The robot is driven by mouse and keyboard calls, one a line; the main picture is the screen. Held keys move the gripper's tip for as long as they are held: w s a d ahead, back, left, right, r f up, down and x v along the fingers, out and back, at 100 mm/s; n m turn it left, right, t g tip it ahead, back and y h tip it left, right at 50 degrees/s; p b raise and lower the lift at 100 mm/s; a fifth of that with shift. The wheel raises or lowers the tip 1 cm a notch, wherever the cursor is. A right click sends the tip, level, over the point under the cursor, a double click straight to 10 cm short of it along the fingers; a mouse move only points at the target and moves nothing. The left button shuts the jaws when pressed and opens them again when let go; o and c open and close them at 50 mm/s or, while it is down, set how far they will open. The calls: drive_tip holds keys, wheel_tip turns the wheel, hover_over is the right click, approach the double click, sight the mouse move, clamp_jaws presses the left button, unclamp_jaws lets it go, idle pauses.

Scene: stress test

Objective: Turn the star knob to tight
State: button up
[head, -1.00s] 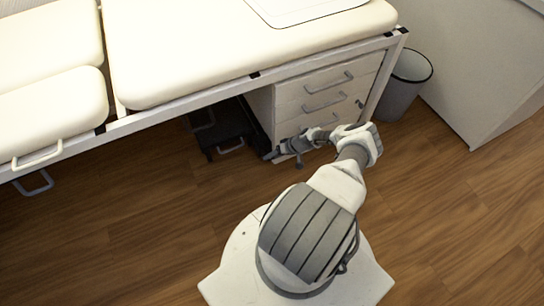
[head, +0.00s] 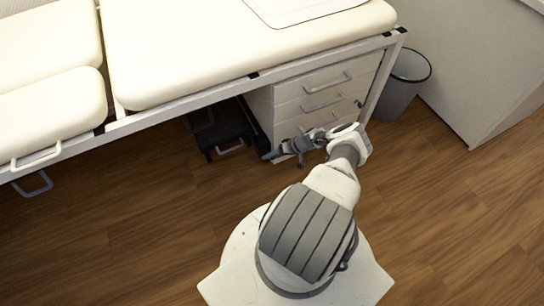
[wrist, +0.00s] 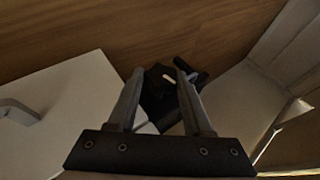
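In the wrist view a dark, lobed part with a pale mark, which looks like the star knob (wrist: 158,84), lies beyond and between the fingertips. My gripper (wrist: 157,66) has its two grey fingers spread apart around the line to it. I see no clear contact; the right finger partly covers the dark part. In the head view my gripper (head: 268,156) is low beside the front of the drawer unit, under the bench edge. The knob cannot be made out there, and its tight mark is not readable.
The white drawer unit (head: 319,92) with grey handles stands under the cream padded bench (head: 215,60). A dark step-like object (head: 222,130) is left of the drawers. A grey bin (head: 402,85) stands at the right. The wooden floor (head: 150,220) in front is clear.

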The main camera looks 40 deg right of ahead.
drive_tip(key=o, duration=0.4)
drive_tip(key=shift+o, duration=0.2)
drive_tip(key=p+v, duration=0.5)
drive_tip(key=v, duration=1.2)
drive_tip(key=shift+s, duration=0.15)
drive_tip(key=shift+r, duration=0.1)
